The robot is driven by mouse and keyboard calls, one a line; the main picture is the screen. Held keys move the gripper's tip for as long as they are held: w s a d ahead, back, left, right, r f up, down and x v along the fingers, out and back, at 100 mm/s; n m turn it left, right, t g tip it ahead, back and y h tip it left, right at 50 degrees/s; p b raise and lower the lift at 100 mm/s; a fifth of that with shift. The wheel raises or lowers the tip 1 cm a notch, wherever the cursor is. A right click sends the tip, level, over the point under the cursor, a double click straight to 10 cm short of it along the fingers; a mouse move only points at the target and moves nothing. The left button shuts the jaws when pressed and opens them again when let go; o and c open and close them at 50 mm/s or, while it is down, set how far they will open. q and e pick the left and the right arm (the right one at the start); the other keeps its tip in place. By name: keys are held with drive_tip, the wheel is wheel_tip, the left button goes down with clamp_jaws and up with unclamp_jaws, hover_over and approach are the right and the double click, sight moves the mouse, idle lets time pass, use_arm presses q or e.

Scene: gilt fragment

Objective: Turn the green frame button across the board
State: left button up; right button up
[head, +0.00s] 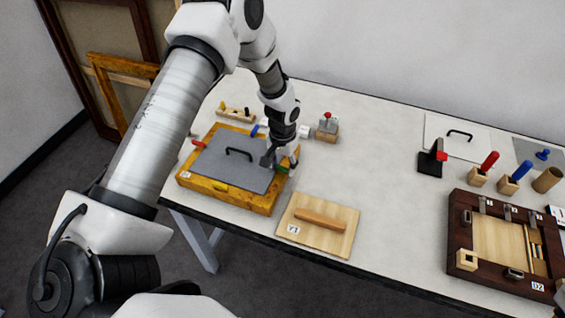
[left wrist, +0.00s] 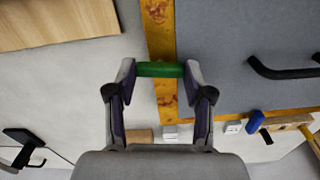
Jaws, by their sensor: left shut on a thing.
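The gilt frame (head: 267,205) lies on the table with a grey board (head: 225,168) and its black handle inside it. The green frame button (left wrist: 160,69) sits on the frame's right rail, and a bit of it shows in the head view (head: 283,168). In the left wrist view it lies crosswise to the rail, its one end at the board's edge. My left gripper (head: 270,158) is shut on the button; its fingertips (left wrist: 159,72) are at the button's two ends and hide them. My right gripper is not in view.
Red (head: 198,143), yellow (head: 220,188) and blue (head: 255,130) buttons sit on the other rails. A wooden board with a bar (head: 320,218) lies close to the right. A dark wooden frame (head: 505,245) and several small tools stand farther right. The table's middle is clear.

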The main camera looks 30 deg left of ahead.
sight(283, 167)
use_arm(q)
drive_tip(key=shift+s+f+n, duration=0.15)
drive_tip(key=shift+s+n, duration=0.05)
drive_tip(key=shift+n, duration=0.6)
drive_tip(key=o, duration=1.2)
drive_tip(key=shift+w, duration=0.1)
drive_tip(key=shift+c, duration=0.2)
drive_tip(key=shift+w, duration=0.1)
drive_tip(key=shift+r, duration=0.55)
wheel_tip(283, 167, up, 11)
